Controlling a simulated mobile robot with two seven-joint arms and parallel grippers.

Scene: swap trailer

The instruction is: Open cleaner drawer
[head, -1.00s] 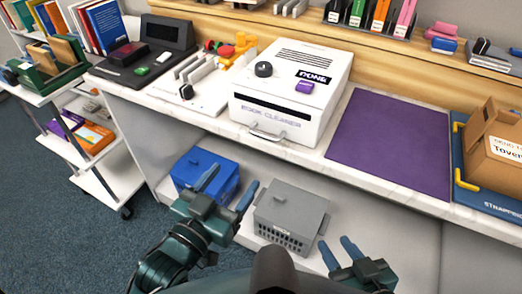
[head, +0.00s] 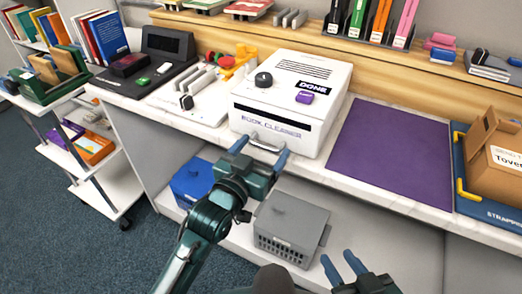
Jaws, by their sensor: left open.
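The white book cleaner (head: 290,95) stands on the marble-look counter, with a dark knob, a purple button and a "DONE" label on top. Its front has a dark slot and, low down, a metal bar handle (head: 266,145). The drawer front looks shut. My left gripper (head: 259,156) is open just in front of the handle, with one blue finger at each side of it. I cannot tell whether it touches the handle. My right gripper (head: 343,266) is low at the bottom right, its fingers apart and empty, away from the cleaner.
A purple mat (head: 390,155) lies right of the cleaner, clear on top. A cardboard box (head: 494,150) sits on a blue strapping tray at far right. A blue bin (head: 193,184) and a grey bin (head: 290,228) stand on the shelf below. A book trolley (head: 85,158) stands at left.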

